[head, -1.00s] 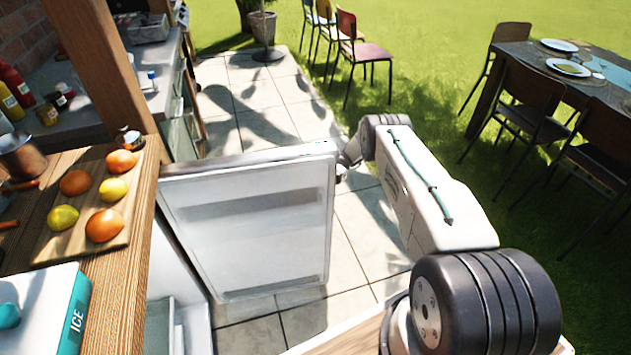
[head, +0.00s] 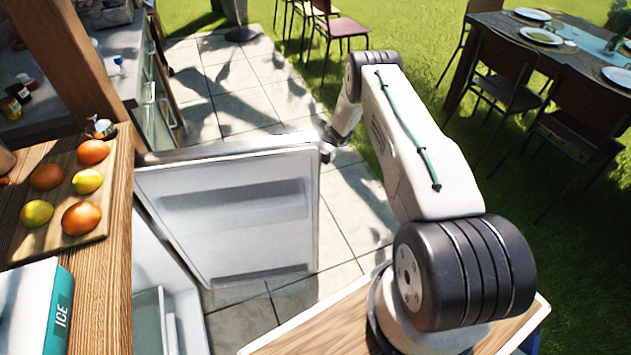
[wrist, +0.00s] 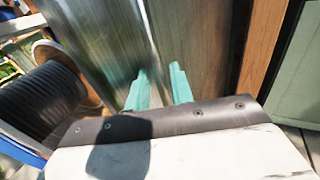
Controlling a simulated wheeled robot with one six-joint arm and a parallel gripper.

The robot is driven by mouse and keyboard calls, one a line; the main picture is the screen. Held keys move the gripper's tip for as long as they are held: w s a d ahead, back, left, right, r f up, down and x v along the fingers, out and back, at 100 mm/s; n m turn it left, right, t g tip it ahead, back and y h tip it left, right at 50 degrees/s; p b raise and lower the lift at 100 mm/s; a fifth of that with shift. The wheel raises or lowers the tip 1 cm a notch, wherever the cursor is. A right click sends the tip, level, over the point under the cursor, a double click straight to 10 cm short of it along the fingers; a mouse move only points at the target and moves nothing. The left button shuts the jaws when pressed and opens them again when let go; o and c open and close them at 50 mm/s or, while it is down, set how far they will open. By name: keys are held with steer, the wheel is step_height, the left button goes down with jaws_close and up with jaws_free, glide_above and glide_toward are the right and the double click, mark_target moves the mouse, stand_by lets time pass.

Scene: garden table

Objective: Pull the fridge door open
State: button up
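The fridge door (head: 230,215) stands wide open in the head view, its white inner face with shelves toward me. The fridge interior (head: 165,310) shows at the lower left, beneath the wooden counter. My gripper (head: 326,150) is at the door's free edge, on its outer side; the door hides its fingertips in the head view. In the wrist view the two teal fingers (wrist: 158,88) are a small gap apart, against the brushed steel outer face of the door (wrist: 95,45). I cannot tell whether they clasp a handle.
The wooden counter (head: 105,225) at left holds a board with fruit (head: 62,200) and an ICE box (head: 35,305). A wooden post (head: 75,60) stands behind. Paved floor (head: 350,230) is clear beyond the door; chairs and a laid table (head: 560,55) stand on grass.

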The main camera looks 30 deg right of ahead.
mark_target(315, 182)
steer(key=s, duration=0.3)
steer(key=s+a, duration=0.1)
steer(key=s, duration=0.3)
steer(key=s+r, duration=0.1)
steer(key=s, duration=0.2)
steer(key=shift+s+a, duration=0.25)
steer(key=shift+s, duration=0.05)
steer(key=w+d, duration=0.6)
steer(key=shift+w+d, duration=0.2)
stand_by(0.4)
